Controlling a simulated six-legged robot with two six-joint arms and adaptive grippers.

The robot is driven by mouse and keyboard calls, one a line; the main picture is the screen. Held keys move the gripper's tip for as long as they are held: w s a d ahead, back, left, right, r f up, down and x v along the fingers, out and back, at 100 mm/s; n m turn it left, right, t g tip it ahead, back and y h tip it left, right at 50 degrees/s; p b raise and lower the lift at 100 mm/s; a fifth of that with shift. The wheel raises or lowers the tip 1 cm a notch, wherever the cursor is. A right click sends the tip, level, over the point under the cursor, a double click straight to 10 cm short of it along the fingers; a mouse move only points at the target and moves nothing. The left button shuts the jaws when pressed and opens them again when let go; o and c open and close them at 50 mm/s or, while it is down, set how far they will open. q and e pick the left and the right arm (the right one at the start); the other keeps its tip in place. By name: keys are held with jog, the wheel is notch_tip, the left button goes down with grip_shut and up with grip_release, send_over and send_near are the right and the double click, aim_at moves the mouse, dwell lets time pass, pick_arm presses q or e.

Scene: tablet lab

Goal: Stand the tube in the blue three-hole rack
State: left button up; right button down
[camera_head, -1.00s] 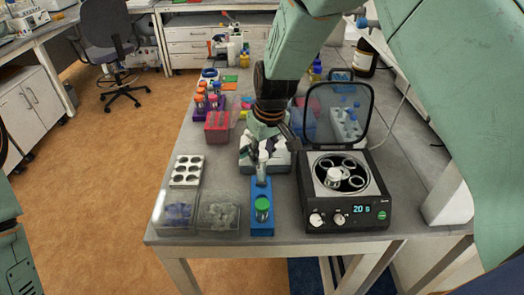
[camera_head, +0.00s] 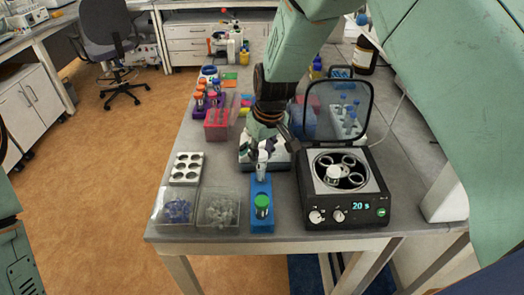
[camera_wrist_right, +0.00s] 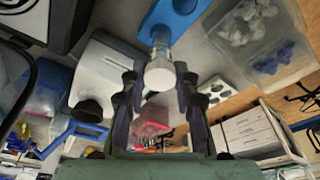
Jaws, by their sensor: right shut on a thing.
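The blue rack (camera_head: 262,224) stands near the front edge of the table, left of the centrifuge. A clear tube with a pale cap (camera_head: 262,157) is at the rack's back end, upright in the head view. My right gripper (camera_head: 268,141) is shut on this tube near its cap. The right wrist view shows the pale cap (camera_wrist_right: 160,74) between the fingers and the tube's far end at the blue rack (camera_wrist_right: 176,14). How deep it sits in a hole I cannot tell. My left gripper is out of view.
The black centrifuge (camera_head: 345,215) with its lid up stands close right of the rack. Left are a clear bin of blue caps (camera_head: 177,211), a clear bin of pale pieces (camera_head: 218,211) and a white six-hole block (camera_head: 186,168). A red box (camera_head: 217,130) stands behind.

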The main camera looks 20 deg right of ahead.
jog(key=shift+w, duration=0.15)
jog(key=shift+s+r+p, duration=0.1)
jog(key=shift+s+p, duration=0.1)
jog(key=shift+p, duration=0.1)
jog(key=shift+f, duration=0.2)
dwell(0.5)
jog(key=shift+f+b, duration=0.3)
jog(key=shift+f, duration=0.35)
jog(key=shift+w+f+b, duration=0.1)
jog(key=shift+f+b, duration=0.2)
jog(key=shift+f, duration=0.35)
jog(key=shift+f, duration=0.2)
dwell(0.5)
